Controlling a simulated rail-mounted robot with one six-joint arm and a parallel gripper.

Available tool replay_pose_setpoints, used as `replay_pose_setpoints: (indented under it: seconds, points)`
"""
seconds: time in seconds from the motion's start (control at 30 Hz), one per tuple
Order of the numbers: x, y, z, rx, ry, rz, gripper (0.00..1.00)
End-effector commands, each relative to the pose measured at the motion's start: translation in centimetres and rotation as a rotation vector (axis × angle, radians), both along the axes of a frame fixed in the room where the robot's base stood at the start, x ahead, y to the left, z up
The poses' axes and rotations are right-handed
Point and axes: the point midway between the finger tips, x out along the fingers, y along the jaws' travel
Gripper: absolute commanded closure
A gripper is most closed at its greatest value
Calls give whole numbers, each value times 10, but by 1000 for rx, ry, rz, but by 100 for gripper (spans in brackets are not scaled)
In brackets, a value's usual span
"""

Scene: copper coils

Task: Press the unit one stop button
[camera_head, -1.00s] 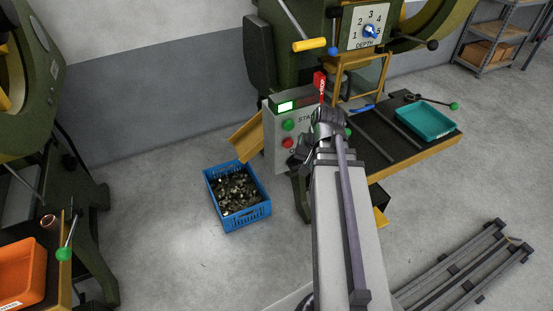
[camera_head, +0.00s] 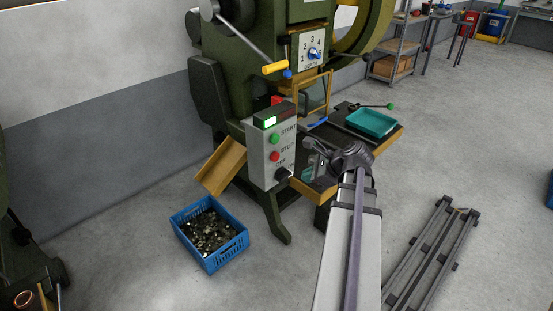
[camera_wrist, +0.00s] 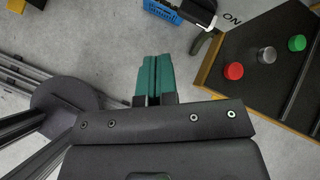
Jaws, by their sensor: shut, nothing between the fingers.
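A grey control box (camera_head: 262,162) stands on the front of the green press in the head view. It carries a green START button (camera_head: 275,139), a red STOP button (camera_head: 275,156) below it and a black OFF/ON knob (camera_head: 282,174). No unit number is readable. My gripper (camera_wrist: 155,60) has teal fingers shut together with nothing between them. It is to the right of the box in the head view, apart from the STOP button. In the wrist view the box's ON corner (camera_wrist: 222,20) shows at the top; its STOP button is not identifiable there.
The wrist view shows a dark bench (camera_wrist: 258,88) with red, grey and green round pieces. A blue crate (camera_head: 222,256) of metal pieces stands on the floor below an ochre chute (camera_head: 222,165). A teal tray (camera_head: 371,122) sits on the bench at right. Floor rails (camera_head: 432,250) lie at right.

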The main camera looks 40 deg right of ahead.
Motion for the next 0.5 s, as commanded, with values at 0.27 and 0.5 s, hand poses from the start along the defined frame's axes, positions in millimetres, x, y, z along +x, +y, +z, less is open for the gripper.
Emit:
replay_pose_setpoints:
  seconds: [0.27,0.5]
  points:
    - [23,2,0,-2,0,3,100]
    - [59,7,0,-2,0,4,100]
